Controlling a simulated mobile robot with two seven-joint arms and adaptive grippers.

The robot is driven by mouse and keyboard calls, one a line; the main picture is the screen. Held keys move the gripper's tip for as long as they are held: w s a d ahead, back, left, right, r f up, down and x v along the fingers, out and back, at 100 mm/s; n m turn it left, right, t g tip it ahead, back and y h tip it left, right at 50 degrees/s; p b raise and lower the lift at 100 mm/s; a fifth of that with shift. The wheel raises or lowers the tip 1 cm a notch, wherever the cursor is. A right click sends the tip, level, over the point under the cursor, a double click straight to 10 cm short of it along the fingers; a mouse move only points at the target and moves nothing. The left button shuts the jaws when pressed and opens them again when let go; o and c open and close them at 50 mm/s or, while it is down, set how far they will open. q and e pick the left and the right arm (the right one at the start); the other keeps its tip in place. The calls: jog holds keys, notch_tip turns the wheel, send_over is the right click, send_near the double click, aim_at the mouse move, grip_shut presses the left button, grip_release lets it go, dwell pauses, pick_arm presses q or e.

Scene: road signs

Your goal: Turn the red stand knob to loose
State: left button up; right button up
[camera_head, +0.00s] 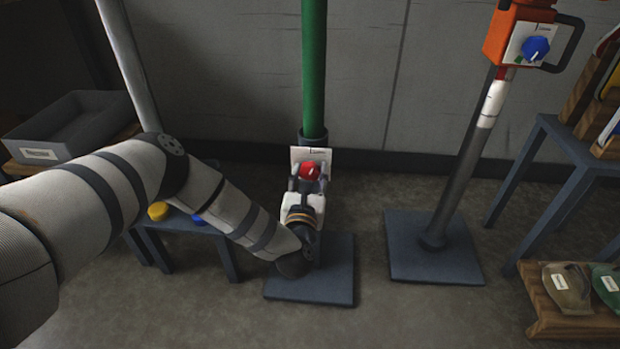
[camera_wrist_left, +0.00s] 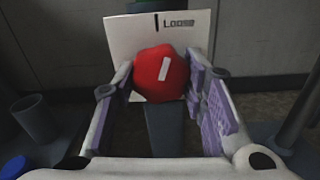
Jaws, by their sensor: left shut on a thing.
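The red knob (camera_head: 310,170) sits on a white plate (camera_head: 322,155) low on the stand with the green post (camera_head: 314,60). My left gripper (camera_head: 308,178) has its fingers on both sides of the knob and is shut on it. In the left wrist view the red knob (camera_wrist_left: 160,75) lies between the padded fingers. Its white mark leans slightly right of upright. The plate (camera_wrist_left: 125,38) there carries a black tick at its top and the word Loose right of the tick. My right gripper is not in view.
Another stand (camera_head: 435,248) at right holds an orange box (camera_head: 497,38) with a blue knob (camera_head: 535,48). A low table (camera_head: 178,222) with yellow and blue discs is beside my left arm. A grey bin (camera_head: 75,125) stands at left. A wooden tray (camera_head: 575,322) is at lower right.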

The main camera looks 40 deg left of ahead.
pick_arm(q)
jog(key=shift+d+n+b, duration=0.1)
jog(key=shift+n+b, duration=0.7)
jog(key=shift+n, duration=1)
jog(key=o, duration=1.2)
jog(key=shift+c, duration=0.2)
jog(key=v, duration=1.2)
